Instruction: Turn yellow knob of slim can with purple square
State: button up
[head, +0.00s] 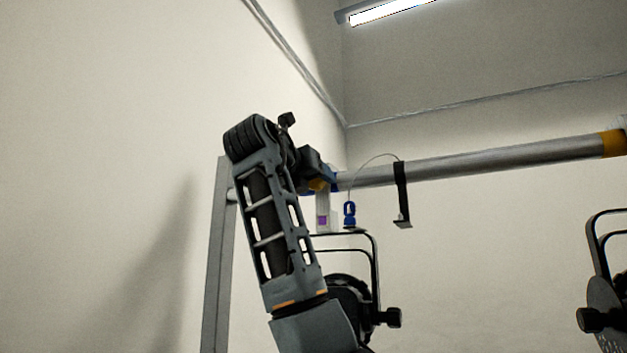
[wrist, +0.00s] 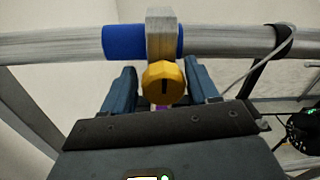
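The yellow knob (wrist: 163,83) sits under a metal clamp (wrist: 160,35) on the pipe, with a dark slot in its face. It shows between the two blue-grey fingers of my gripper (wrist: 159,72), with a gap on each side, so the gripper is open. In the head view the knob (head: 318,185) is partly hidden by my gripper (head: 322,176). The purple square (head: 322,221) is on the pale hanging clamp; only a sliver shows in the wrist view. The black can (head: 350,292) hangs below, partly hidden by my arm.
The metal pipe (head: 470,160) runs across, with a blue band (wrist: 122,41) beside the clamp. A blue clip (head: 350,214) on a thin cable and a black hook (head: 402,195) hang to the right. A second can (head: 605,305) is at the right edge. An upright post (head: 217,270) stands left.

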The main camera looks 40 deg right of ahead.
jog(key=c, duration=0.8)
jog(key=shift+m, duration=0.4)
